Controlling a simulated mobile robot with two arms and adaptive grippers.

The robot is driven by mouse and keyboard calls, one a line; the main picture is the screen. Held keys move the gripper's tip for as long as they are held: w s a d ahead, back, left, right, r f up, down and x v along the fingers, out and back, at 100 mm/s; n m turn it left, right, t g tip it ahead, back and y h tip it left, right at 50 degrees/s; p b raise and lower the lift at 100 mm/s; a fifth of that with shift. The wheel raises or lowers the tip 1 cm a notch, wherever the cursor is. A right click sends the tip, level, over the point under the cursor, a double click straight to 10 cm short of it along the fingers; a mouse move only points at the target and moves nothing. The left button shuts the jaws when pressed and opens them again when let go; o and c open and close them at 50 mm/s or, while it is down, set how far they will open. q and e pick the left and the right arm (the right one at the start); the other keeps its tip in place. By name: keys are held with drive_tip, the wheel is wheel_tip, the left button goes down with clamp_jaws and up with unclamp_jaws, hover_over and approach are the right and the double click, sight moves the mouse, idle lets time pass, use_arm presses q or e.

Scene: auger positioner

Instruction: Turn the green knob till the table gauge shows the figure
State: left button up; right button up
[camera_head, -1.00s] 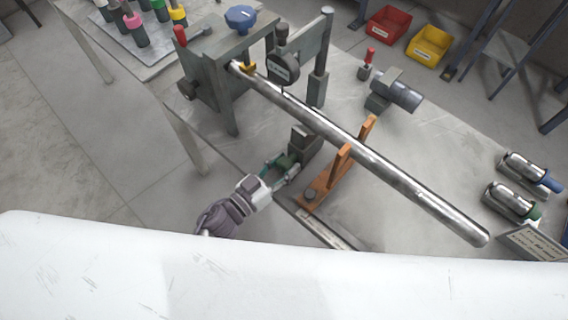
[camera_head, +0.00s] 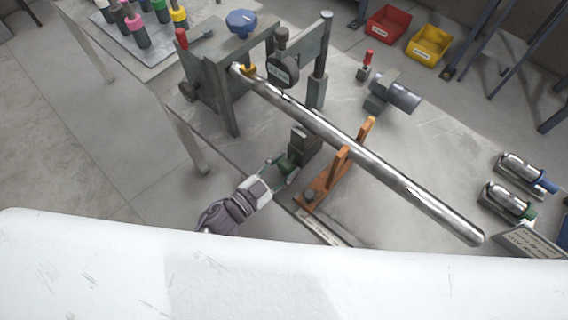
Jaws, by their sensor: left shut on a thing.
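The green knob (camera_head: 285,163) sits low on the near side of a dark block on the table, largely hidden by my left gripper (camera_head: 281,169). The gripper comes in from the lower left and is shut on the knob. A long shiny bar (camera_head: 370,163) runs from the frame across an orange V-shaped rest (camera_head: 333,178) to the lower right. My right gripper does not show.
A blue knob (camera_head: 241,22) tops the frame. A dark cylinder fixture (camera_head: 391,94) stands behind the bar. Two metal cylinders (camera_head: 507,201) lie at the right near a sign plate (camera_head: 528,243). Red (camera_head: 388,24) and yellow bins (camera_head: 429,43) stand at the back.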

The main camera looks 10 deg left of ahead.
use_arm(q)
drive_tip(key=shift+m, duration=0.5)
drive_tip(key=o, duration=1.2)
drive_tip(key=shift+c, duration=0.2)
drive_tip(key=v, duration=1.2)
